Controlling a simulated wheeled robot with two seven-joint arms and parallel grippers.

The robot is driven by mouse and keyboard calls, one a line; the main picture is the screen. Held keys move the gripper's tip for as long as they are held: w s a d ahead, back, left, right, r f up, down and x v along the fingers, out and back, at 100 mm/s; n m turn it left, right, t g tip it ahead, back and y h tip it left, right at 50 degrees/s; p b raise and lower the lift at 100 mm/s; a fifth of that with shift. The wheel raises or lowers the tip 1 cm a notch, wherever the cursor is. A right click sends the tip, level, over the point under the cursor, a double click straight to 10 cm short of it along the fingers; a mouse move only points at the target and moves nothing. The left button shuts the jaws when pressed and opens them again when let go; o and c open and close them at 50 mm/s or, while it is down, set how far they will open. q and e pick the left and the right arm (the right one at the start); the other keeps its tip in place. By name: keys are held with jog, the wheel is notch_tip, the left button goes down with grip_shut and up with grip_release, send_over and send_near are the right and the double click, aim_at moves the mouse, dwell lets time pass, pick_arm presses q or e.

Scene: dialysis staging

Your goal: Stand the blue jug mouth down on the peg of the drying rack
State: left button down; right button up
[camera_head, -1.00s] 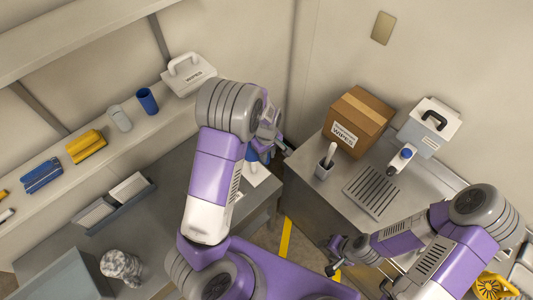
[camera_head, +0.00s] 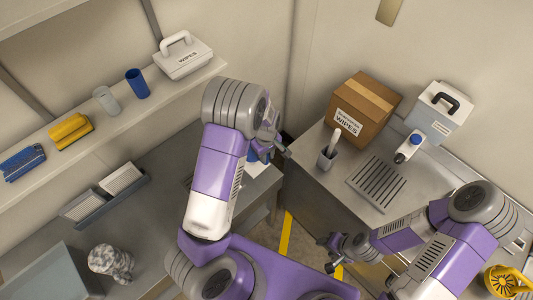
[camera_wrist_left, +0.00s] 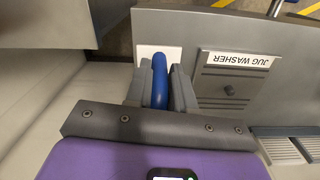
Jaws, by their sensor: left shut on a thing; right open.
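My left gripper (camera_wrist_left: 159,85) is shut on a blue rod-like part, probably the handle of the blue jug (camera_wrist_left: 160,80). In the head view the left arm covers most of the jug; a small blue patch (camera_head: 253,156) shows beside the gripper (camera_head: 272,148). The jug's mouth and tilt cannot be made out. A white flat piece (camera_wrist_left: 172,52) lies beyond the blue part; I cannot tell if it belongs to the drying rack. No peg can be made out. My right gripper (camera_head: 335,254) is open and empty, low in front of the right counter.
A panel labelled JUG WASHER (camera_wrist_left: 238,60) is beside the left gripper. The right counter holds a carton (camera_head: 362,108), a bottle (camera_head: 408,149), a white box (camera_head: 439,110) and a drain grate (camera_head: 377,183).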

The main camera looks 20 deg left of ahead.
aim_at(267, 165)
pick_arm(q)
jog(key=shift+f+b, duration=2.15)
jog(key=shift+f, duration=1)
jog(key=shift+f+b, duration=0.45)
jog(key=shift+f, duration=0.15)
jog(key=c, duration=0.9)
grip_release()
notch_tip(267, 165, up, 8)
jog(key=shift+f+p, duration=0.15)
jog(key=shift+p, duration=0.25)
jog(key=shift+s, duration=0.1)
